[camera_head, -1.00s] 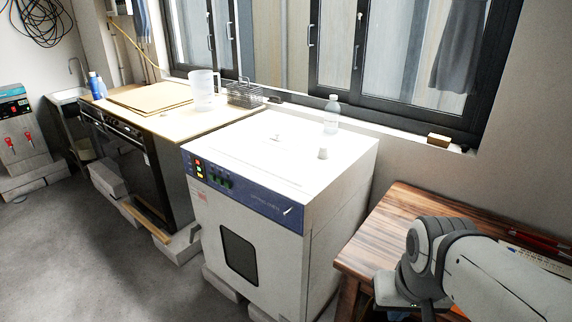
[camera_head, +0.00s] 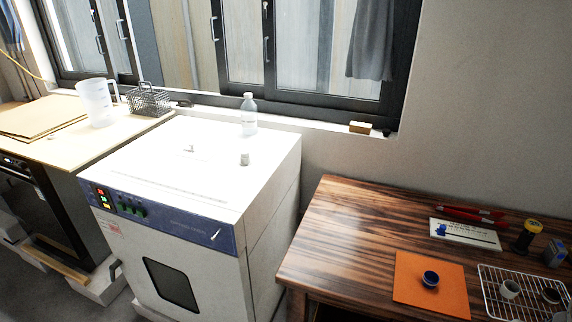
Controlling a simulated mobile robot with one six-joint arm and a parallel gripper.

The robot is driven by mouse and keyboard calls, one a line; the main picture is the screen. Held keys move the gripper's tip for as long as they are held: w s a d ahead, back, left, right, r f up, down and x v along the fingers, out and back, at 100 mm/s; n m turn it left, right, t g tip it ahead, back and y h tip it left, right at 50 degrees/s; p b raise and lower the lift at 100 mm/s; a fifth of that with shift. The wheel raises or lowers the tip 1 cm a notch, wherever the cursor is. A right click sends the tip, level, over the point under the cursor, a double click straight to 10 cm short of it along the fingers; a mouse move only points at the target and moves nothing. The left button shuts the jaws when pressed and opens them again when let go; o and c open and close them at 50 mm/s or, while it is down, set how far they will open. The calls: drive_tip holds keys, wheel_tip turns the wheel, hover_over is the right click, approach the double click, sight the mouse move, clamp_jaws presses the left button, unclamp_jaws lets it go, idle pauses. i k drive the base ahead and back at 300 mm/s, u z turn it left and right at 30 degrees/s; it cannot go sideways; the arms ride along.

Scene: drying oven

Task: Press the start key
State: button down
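The white drying oven (camera_head: 196,262) stands left of centre, with a dark window (camera_head: 172,285) in its front door. A blue control panel (camera_head: 165,216) runs along the top of its front. At the panel's left end are lit red and green displays (camera_head: 102,197) and several green keys (camera_head: 131,209). The key labels are too small to read, so I cannot tell which is the start key. My gripper is not in view.
A wooden table (camera_head: 340,215) stands right of the oven, holding an orange mat (camera_head: 405,283) and a wire rack (camera_head: 500,312). A counter with a clear jug (camera_head: 96,104) and wire basket (camera_head: 149,101) is at left.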

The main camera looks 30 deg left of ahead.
sight(141, 213)
drive_tip(key=z, duration=0.25)
drive_tip(key=k, duration=1.9)
drive_tip(key=u, duration=1.8)
drive_tip(key=i, duration=1.65)
drive_tip(key=u, duration=0.1)
